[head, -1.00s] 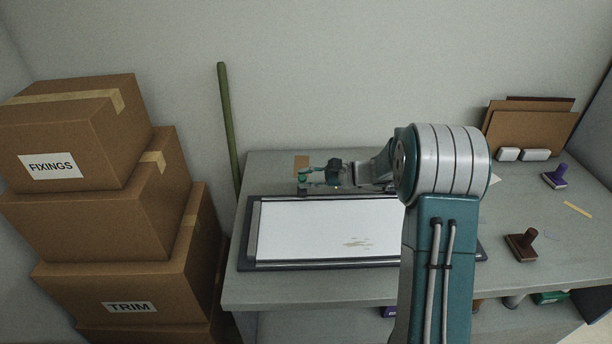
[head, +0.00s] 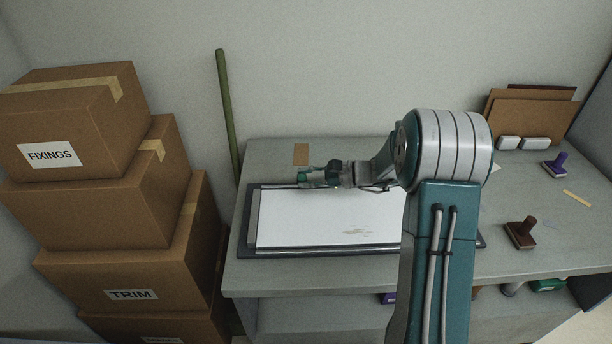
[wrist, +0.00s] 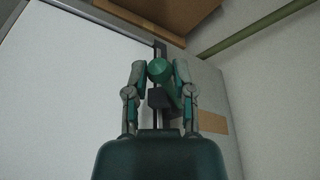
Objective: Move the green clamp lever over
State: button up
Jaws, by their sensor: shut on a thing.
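The green clamp lever (wrist: 159,71) shows its round green end between my fingers in the wrist view. My gripper (wrist: 160,80) is shut on it, one finger on each side. A dark clamp part (wrist: 160,98) sits between the fingers below the green end. In the head view my gripper (head: 307,177) is at the far edge of a framed white board (head: 320,220), toward its left. There the lever is hard to tell from my gripper's own green parts. My arm hides the board's right part.
Stacked cartons (head: 100,205) stand left of the bench (head: 350,282). A green pole (head: 227,110) leans on the wall between them. A brown stamp (head: 521,233), a purple stamp (head: 555,165) and white blocks (head: 535,143) lie on the right. A tan patch (head: 301,154) is behind my gripper.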

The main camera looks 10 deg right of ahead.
jog(key=shift+s+a+f, duration=0.1)
jog(key=shift+s+f, duration=0.3)
jog(key=shift+f, duration=0.25)
jog(key=shift+s+f, duration=0.35)
jog(key=shift+f, duration=0.3)
jog(key=shift+s+f, duration=0.15)
jog(key=shift+f, duration=0.35)
jog(key=o, duration=0.9)
jog(key=shift+o, duration=0.2)
jog(key=v, duration=1.2)
jog(key=shift+f, duration=0.15)
